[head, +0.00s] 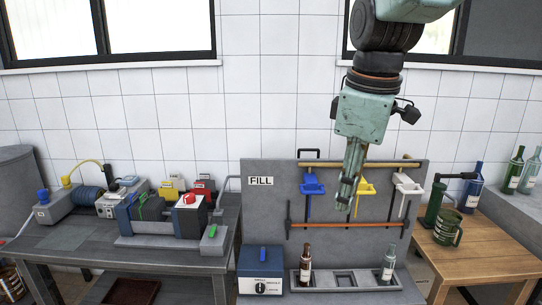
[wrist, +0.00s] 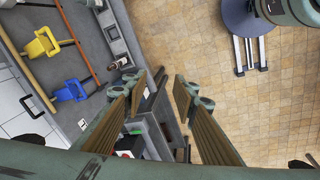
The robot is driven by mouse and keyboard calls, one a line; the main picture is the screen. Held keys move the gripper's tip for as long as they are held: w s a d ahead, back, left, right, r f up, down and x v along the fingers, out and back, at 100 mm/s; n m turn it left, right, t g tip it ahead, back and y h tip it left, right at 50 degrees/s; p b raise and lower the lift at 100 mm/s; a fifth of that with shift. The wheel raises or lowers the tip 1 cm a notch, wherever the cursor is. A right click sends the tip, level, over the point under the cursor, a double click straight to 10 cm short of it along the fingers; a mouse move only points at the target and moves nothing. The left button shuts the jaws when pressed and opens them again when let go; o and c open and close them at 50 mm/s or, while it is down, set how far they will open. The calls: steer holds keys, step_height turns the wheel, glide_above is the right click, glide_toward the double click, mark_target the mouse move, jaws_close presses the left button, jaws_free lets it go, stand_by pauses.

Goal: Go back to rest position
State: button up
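My gripper (head: 347,200) hangs pointing down in front of the upper middle of the grey filling panel (head: 265,215) in the head view. In the wrist view my gripper (wrist: 157,82) shows two fingers with brown pads, spread apart, with nothing between them. A brown bottle (head: 305,265) and a clear grey bottle (head: 388,262) stand in the grey tray (head: 345,288) at the foot of the panel, both below the gripper and apart from it.
Blue (head: 313,186), yellow (head: 366,187) and white (head: 407,186) holders hang on the panel near the gripper. A left bench (head: 70,238) carries machines. A wooden table (head: 480,255) at right holds a green mug (head: 448,229) and bottles. Tiled floor (wrist: 250,115) looks open.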

steer(key=s+d+f+m, duration=0.2)
steer(key=s+m, duration=0.4)
steer(key=s, duration=0.8)
steer(key=s+d+f+m+t, duration=0.1)
steer(key=s+m, duration=0.5)
steer(key=s, duration=0.8)
steer(key=shift+s+d+f, duration=0.25)
steer(key=shift+d+f, duration=0.1)
steer(key=shift+d, duration=0.45)
